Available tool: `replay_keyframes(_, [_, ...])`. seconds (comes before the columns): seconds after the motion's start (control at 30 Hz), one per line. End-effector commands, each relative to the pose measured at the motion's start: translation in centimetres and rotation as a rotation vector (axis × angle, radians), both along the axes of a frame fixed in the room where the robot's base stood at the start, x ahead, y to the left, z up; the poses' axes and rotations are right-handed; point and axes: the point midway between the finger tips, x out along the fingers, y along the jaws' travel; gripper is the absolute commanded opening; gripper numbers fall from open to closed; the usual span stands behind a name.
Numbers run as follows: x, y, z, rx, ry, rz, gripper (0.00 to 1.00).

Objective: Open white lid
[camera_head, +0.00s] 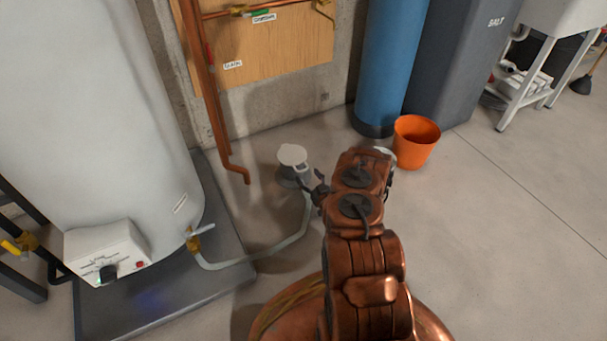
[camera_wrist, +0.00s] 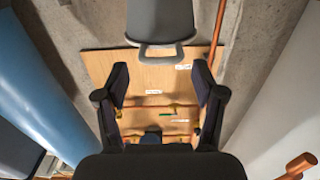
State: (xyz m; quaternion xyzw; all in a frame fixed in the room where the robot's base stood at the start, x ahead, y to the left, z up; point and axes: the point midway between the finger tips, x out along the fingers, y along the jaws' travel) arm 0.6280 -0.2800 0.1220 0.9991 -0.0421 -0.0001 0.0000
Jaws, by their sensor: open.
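The white lid (camera_head: 292,155) lies on top of a short grey round container (camera_head: 290,178) on the floor, near the wall. The lid looks closed and has a small tab on its right side. My gripper (camera_head: 314,184) is just right of the container, partly hidden by my copper-coloured arm. In the wrist view, my gripper (camera_wrist: 160,72) shows two dark fingers spread apart with nothing between them. A grey body (camera_wrist: 160,18) with a loop-shaped tab (camera_wrist: 156,52), apparently the container and lid, is beyond the fingertips at the top. Whether a finger touches it cannot be told.
A white tank (camera_head: 90,110) stands on a dark base at left, with a valve and hose (camera_head: 255,258) running towards the container. Copper pipes (camera_head: 212,110) descend behind. An orange bucket (camera_head: 415,143) and blue cylinder (camera_head: 390,65) stand at right.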

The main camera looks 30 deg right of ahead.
Motion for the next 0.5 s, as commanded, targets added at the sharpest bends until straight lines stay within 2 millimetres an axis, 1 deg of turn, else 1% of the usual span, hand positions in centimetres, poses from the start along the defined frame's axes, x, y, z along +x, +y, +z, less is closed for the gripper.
replay_keyframes(0.03, [0.8,0.0,-0.4,-0.003,-0.004,0.002,0.69])
replay_keyframes(0.2, [2.9,-0.2,-0.2,-0.002,-0.003,0.001,0.69])
replay_keyframes(0.33, [3.8,-0.3,-0.1,0.0,0.0,-0.001,0.69])
replay_keyframes(0.5, [4.2,-0.4,0.0,0.0,0.0,-0.002,0.69])
